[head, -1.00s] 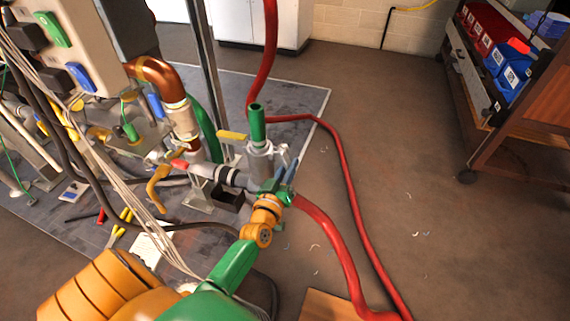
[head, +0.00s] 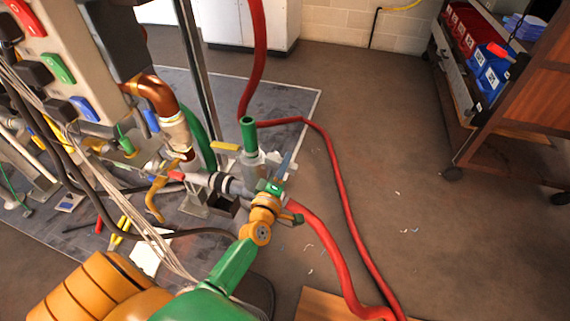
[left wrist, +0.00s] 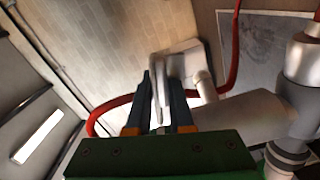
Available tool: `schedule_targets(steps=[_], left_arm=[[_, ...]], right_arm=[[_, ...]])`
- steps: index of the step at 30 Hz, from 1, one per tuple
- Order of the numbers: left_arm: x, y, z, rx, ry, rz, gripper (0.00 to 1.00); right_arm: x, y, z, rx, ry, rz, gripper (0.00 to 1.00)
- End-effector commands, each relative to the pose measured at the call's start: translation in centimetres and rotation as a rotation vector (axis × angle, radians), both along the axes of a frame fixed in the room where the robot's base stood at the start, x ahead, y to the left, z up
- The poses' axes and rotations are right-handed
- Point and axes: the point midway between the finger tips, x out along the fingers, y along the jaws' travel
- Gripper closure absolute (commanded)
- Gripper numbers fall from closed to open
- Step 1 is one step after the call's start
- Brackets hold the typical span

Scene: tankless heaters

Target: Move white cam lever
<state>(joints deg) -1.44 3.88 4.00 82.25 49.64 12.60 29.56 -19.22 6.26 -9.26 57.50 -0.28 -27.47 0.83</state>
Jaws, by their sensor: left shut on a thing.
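The white cam lever (left wrist: 176,64) shows in the left wrist view, with its thin part between the two dark fingers of my left gripper (left wrist: 162,92). The left gripper is shut on this thin part. In the head view my left gripper (head: 283,168) is beside the grey pipe fitting (head: 252,165) with the green hose end (head: 248,133) on top. There the lever is mostly hidden by the gripper. My right gripper is not in view.
A red hose (head: 335,190) curves over the floor close to my left gripper. Pipes, cables and a copper elbow (head: 155,92) crowd the left side. A shelf cart with red and blue bins (head: 490,75) stands at the right. The floor between is open.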

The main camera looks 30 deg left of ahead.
Motion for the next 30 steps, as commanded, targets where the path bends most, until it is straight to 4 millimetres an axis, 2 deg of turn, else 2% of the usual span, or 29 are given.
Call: schedule_targets(steps=[12, 29, 30], left_arm=[[-0.07, 0.30, 1.03, -0.169, -0.042, 0.001, 1.00], [-0.07, 0.37, 1.15, -0.195, -0.049, 0.000, 1.00], [-0.07, 0.37, 1.16, -0.195, -0.049, 0.000, 0.72]], right_arm=[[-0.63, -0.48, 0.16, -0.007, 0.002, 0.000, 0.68], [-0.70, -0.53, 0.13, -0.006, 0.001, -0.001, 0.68], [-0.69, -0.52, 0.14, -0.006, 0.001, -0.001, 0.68]])
